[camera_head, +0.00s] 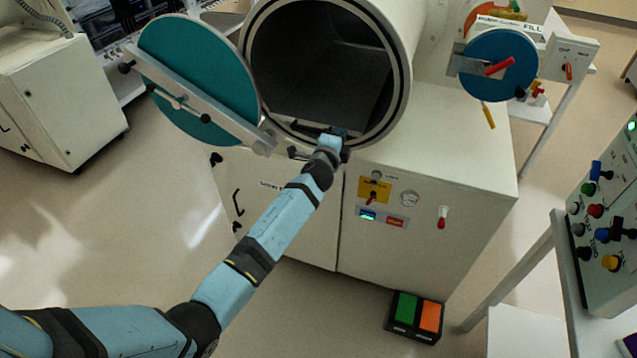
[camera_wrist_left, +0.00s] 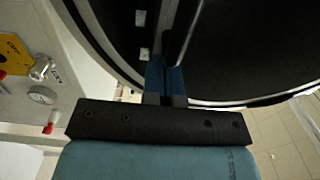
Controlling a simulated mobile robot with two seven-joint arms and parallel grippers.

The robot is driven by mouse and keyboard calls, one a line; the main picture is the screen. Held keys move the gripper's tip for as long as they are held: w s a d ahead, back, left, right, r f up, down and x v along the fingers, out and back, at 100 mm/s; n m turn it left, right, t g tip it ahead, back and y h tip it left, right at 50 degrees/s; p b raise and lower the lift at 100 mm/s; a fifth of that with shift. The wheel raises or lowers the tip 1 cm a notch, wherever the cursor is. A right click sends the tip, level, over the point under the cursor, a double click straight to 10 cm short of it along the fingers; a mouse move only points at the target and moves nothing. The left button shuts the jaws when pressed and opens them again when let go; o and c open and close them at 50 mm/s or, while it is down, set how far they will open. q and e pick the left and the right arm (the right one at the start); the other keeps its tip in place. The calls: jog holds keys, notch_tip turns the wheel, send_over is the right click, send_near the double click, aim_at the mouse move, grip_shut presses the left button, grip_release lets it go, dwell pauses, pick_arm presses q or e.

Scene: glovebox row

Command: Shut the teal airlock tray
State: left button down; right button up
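The round airlock chamber (camera_head: 325,60) is open, and its teal door (camera_head: 198,75) is swung out to the left. Inside lies a flat, dark grey tray (camera_head: 335,85); it looks grey rather than teal in this light. My left gripper (camera_head: 334,137) is at the lower front rim of the chamber mouth, by the tray's front edge. In the left wrist view my gripper (camera_wrist_left: 166,80) has its blue fingers close together, and a thin grey bar (camera_wrist_left: 183,35) runs beside them. I see nothing clearly held between them; contact with the tray cannot be told. My right gripper is out of view.
Below the chamber is a white cabinet front with a yellow switch plate (camera_head: 374,190) and a gauge (camera_head: 410,198). A green and orange foot pedal (camera_head: 416,316) lies on the floor. A smaller blue round door (camera_head: 498,65) and a control console (camera_head: 608,225) stand at the right.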

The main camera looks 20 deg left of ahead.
aim_at(348, 120)
pick_arm(q)
jog(key=w+b, duration=0.1)
jog(key=w, duration=0.1)
jog(key=w+b, duration=0.1)
jog(key=w, duration=0.1)
jog(key=w+b, duration=0.1)
jog(key=w, duration=0.2)
jog(key=shift+w+d+f+b, duration=0.1)
jog(key=shift+d+f+b, duration=0.05)
jog(key=shift+f+b, duration=0.15)
jog(key=shift+w+r+b, duration=0.25)
jog(key=shift+w+b, duration=0.05)
jog(key=shift+w, duration=0.4)
jog(key=shift+s, duration=0.1)
